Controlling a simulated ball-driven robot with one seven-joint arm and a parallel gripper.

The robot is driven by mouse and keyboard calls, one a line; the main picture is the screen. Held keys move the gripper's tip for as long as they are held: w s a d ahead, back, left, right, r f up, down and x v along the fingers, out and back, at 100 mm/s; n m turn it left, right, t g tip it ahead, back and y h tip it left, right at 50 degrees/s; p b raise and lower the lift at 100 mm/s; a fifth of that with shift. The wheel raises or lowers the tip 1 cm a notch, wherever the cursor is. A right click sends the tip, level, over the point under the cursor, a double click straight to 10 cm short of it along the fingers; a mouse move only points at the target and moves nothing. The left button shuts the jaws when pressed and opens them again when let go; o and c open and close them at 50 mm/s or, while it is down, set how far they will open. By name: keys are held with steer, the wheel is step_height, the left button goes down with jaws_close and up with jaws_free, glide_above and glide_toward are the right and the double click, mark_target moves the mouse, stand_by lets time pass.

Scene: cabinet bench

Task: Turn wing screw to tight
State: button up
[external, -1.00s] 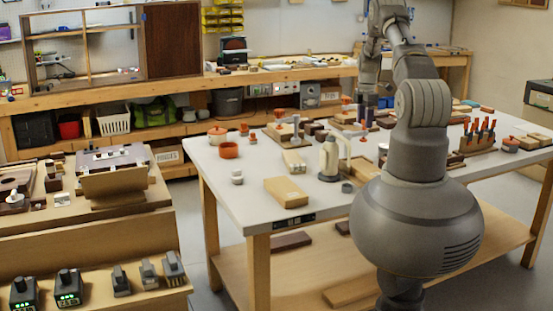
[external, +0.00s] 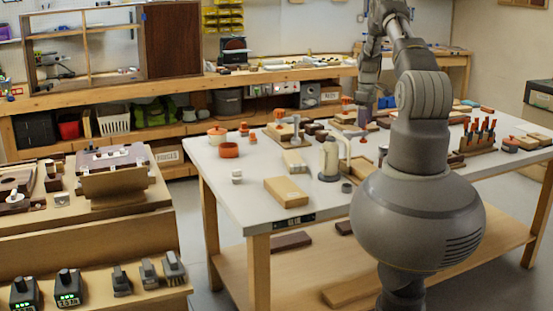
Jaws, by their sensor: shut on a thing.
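My gripper (external: 366,104) points down over the far middle part of the grey-topped table (external: 225,190). It is shut on a small part among the fixtures there. That part is too small and too covered by the fingers to make out its shape. I cannot make out the wing screw or how far it is turned. An orange-topped fixture (external: 347,112) stands just left of my gripper.
A cream bottle-like thing (external: 329,160), a wooden block (external: 286,192), an orange bowl (external: 229,150) and a lidded pot (external: 217,136) stand left of my arm. A rack of orange-handled tools (external: 478,140) stands right. The table's front left corner is clear.

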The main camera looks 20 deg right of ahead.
steer(key=m, duration=0.3)
steer(key=shift+r+m, duration=0.1)
steer(key=shift+m, duration=0.2)
steer(key=m+p, duration=0.1)
steer(key=m, duration=0.3)
steer(key=shift+w+m, duration=0.1)
steer(key=shift+m, duration=0.2)
steer(key=m, duration=0.8)
steer(key=shift+p, duration=0.4)
steer(key=m+p, duration=0.1)
steer(key=m, duration=0.5)
steer(key=shift+m, duration=0.3)
steer(key=m, duration=0.5)
steer(key=shift+p, duration=0.4)
steer(key=shift+m, duration=0.4)
steer(key=o, duration=1.1)
steer(key=shift+c, duration=0.2)
